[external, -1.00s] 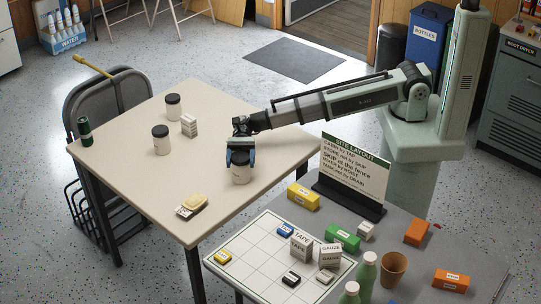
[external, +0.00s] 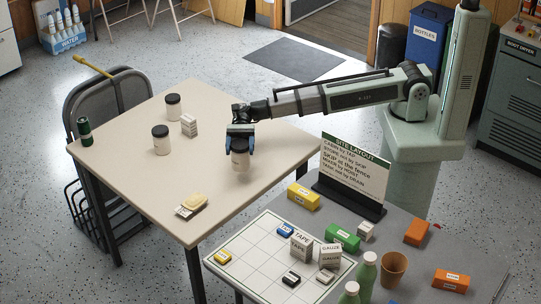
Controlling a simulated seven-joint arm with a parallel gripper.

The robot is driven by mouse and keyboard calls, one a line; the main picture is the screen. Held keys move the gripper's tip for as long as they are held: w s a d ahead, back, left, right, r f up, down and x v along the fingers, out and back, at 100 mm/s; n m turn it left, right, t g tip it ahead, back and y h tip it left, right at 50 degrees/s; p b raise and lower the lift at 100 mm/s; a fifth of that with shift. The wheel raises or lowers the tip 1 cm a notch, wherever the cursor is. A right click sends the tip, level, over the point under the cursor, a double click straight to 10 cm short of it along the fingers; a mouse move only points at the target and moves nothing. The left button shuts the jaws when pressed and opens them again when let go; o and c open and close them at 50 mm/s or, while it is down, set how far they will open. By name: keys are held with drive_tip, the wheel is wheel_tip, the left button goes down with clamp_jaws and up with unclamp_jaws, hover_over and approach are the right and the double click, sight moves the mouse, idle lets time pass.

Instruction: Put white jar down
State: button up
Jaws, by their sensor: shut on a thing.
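My gripper (external: 240,145) is shut on a white jar (external: 240,163) with a dark lid. The jar is upright and seems to hang a little above the beige table (external: 215,199), near its right side, with a faint shadow below it. The blue fingers sit on either side of the lid. Two similar white jars with black lids stand on the same table, one at the back (external: 173,108) and one at the left (external: 161,142).
A green can (external: 84,132) stands at the left corner. The grey table holds a sign (external: 353,167), blocks and bottles. The beige table's middle is clear.

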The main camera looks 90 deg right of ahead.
drive_tip(key=shift+r, duration=2.3)
drive_tip(key=s+a+n+g+h, duration=0.1)
drive_tip(key=s+a+n+g, duration=0.4)
drive_tip(key=s+a, duration=1.6)
drive_tip(key=a+g, duration=0.2)
drive_tip(key=g, duration=0.1)
drive_tip(key=shift+s+a+r, duration=0.15)
drive_tip(key=shift+s, duration=0.05)
wheel_tip(320, 180, down, 10)
drive_tip(key=o, duration=1.7)
